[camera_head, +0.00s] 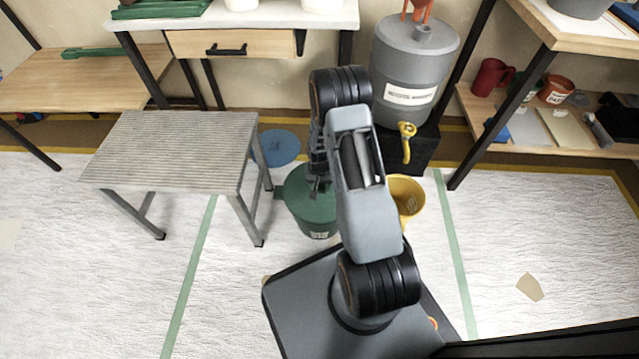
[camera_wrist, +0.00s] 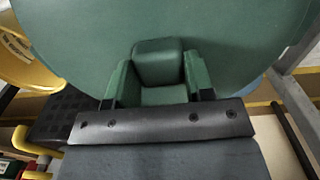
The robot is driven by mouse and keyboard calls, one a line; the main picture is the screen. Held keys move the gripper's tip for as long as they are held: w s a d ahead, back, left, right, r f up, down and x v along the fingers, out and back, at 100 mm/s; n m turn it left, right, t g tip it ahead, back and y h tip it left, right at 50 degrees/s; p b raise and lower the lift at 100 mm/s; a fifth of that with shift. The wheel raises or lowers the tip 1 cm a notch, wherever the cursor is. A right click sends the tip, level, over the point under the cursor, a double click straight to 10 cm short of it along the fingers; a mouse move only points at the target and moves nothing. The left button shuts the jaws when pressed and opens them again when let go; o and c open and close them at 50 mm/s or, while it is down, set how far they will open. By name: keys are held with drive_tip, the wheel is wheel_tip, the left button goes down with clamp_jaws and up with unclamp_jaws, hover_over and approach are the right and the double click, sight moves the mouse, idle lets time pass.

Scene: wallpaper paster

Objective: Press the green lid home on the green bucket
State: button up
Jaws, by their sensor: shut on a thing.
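The green lid (camera_wrist: 80,35) fills most of the wrist view. My gripper (camera_wrist: 158,82) is shut on the raised green grip block (camera_wrist: 157,60) of the lid. In the head view my gripper (camera_head: 318,186) reaches down over the lid (camera_head: 296,188), partly hidden by my arm. The green bucket (camera_head: 318,232), with a pale label on its front, stands upright on the floor directly beneath the lid. The lid covers its mouth in this view. I cannot tell whether the lid is fully seated or sits slightly above the rim.
A yellow bucket (camera_head: 408,197) stands close on the right. A round blue thing (camera_head: 280,147) lies behind on the left. A ribbed metal table (camera_head: 175,150) stands to the left. A grey tank with a yellow tap (camera_head: 407,130) is behind on the right.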

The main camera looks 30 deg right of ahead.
drive_tip(key=shift+f+b, duration=0.3)
drive_tip(key=shift+f, duration=0.2)
drive_tip(key=o, duration=1)
drive_tip(key=shift+o, duration=0.2)
wheel_tip(320, 180, up, 14)
drive_tip(key=p, duration=0.6)
